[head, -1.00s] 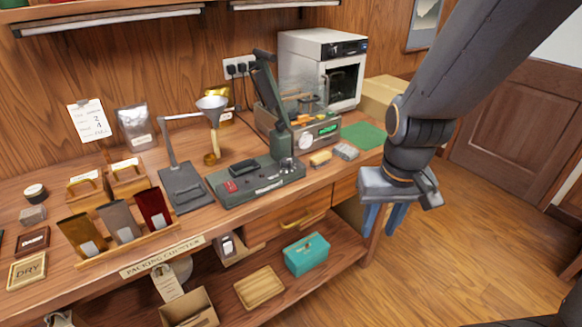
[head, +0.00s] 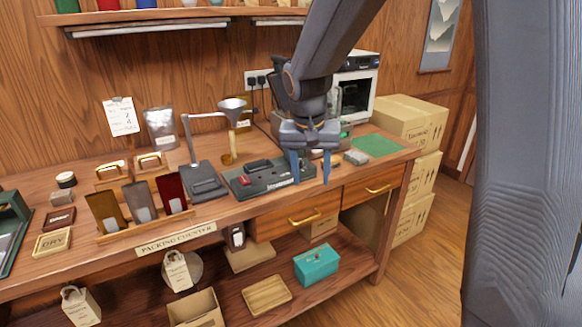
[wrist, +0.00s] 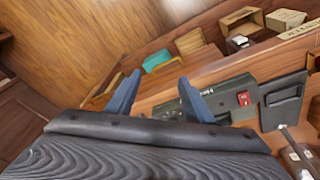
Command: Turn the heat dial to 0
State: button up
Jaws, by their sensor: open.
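The dark green heat sealer (head: 243,186) sits on the packing counter, with its control panel along the front. My gripper (head: 311,168) is open and empty, fingers pointing down, in front of the sealer's right end. It hides that end and the raised lever; I cannot make out the heat dial or its setting. In the wrist view, the sealer (wrist: 230,92) with its red switch (wrist: 245,98) lies beyond the open fingers (wrist: 160,80), partly covered by the right one. The gripper looks apart from it.
A funnel stand (head: 204,182) is left of the sealer, near upright pouches (head: 140,200). A grey block (head: 356,157) and green mat (head: 379,145) lie to the right. Drawers (head: 300,222) and a teal box (head: 317,264) are below. Cartons (head: 410,118) stand at right.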

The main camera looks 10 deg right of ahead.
jog(key=w+a+r+m+t+h+b, duration=0.1)
jog(key=w+m+b, duration=0.1)
jog(key=w, duration=0.5)
jog(key=w+a+r+m+h+b, duration=0.1)
jog(key=w+r+m+b, duration=0.1)
jog(key=w, duration=0.5)
jog(key=shift+w+p+x, duration=0.15)
jog(key=shift+p+x, duration=0.3)
jog(key=shift+x, duration=1.5)
jog(key=shift+w+p+x, duration=0.2)
jog(key=shift+p+x, duration=0.2)
jog(key=shift+x, duration=1.55)
jog(key=shift+r, duration=0.1)
jog(key=c, duration=1)
